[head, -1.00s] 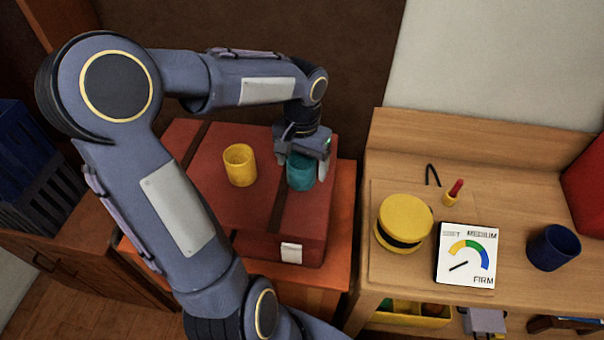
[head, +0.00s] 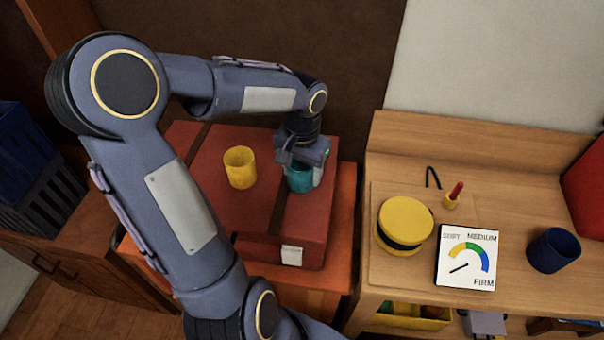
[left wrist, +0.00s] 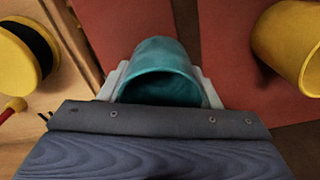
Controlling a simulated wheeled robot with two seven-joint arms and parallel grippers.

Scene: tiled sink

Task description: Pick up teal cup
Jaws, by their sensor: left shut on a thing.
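The teal cup (head: 299,179) stands upright on the red box (head: 253,217), near its right side. My left gripper (head: 303,172) comes down over it from above and is shut on it. In the left wrist view the teal cup (left wrist: 162,72) sits between the two pale fingers of my left gripper (left wrist: 160,88), one at each side. In the head view the gripper hides the cup's top. I cannot tell whether the cup's base is touching the box. My right gripper is not in view.
A yellow cup (head: 240,168) stands on the red box left of the teal cup. A wooden bench (head: 400,288) at right holds a yellow round object (head: 405,224), a dial card (head: 467,257) and a dark blue cup (head: 553,250). A dark crate (head: 35,160) is at far left.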

